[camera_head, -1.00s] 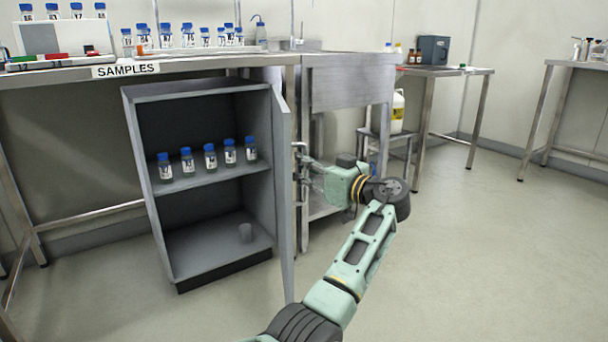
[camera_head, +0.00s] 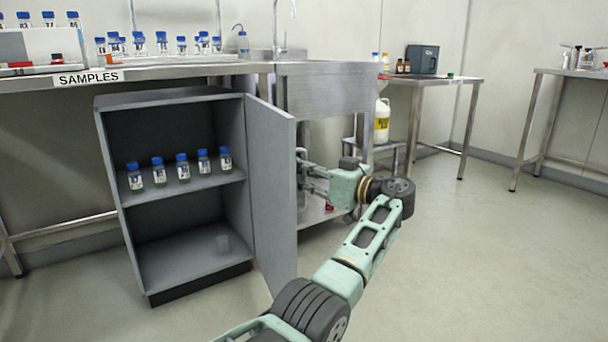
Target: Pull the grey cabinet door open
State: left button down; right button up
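The grey cabinet (camera_head: 117,165) stands under the samples bench. Its door (camera_head: 272,195) is hinged on the right side and stands wide open, showing its inner face. My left gripper is out of view.
The samples bench (camera_head: 180,69) carries more bottles above the cabinet. A sink unit (camera_head: 330,88) stands right behind the door. Two more tables (camera_head: 440,82) are further right. The floor (camera_head: 480,260) at the right is clear.

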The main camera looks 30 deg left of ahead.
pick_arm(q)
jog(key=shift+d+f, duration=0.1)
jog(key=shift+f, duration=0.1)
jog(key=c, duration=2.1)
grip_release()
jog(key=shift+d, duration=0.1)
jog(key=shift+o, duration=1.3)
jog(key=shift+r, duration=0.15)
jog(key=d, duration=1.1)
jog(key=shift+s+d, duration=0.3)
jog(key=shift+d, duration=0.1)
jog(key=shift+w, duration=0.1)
